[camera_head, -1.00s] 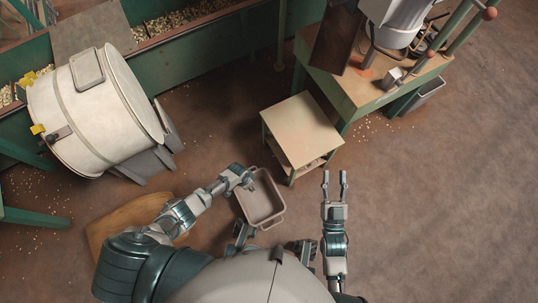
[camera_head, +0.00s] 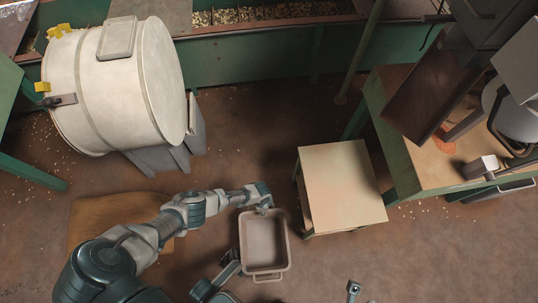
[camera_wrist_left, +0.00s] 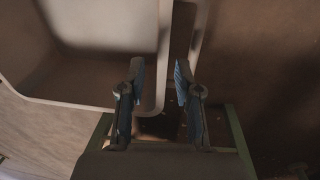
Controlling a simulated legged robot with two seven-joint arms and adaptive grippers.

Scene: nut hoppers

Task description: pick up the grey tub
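The grey tub (camera_head: 264,272) is an empty rectangular tray-like container with raised walls, below the middle of the head view. My left gripper (camera_head: 264,209) is at its far rim. In the left wrist view, the two fingers (camera_wrist_left: 160,82) are apart, one on each side of the tub's wall (camera_wrist_left: 164,45). One finger is over the inside, the other is in the gap beside the outer handle. Small gaps seem to show beside the wall.
A low table (camera_head: 342,187) stands close right of the tub. A green workbench (camera_head: 440,165) with machinery is farther right. A large pale drum (camera_head: 120,85) lies at the left, before a green hopper (camera_head: 270,62) of nuts. Open floor (camera_head: 460,260) is at lower right.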

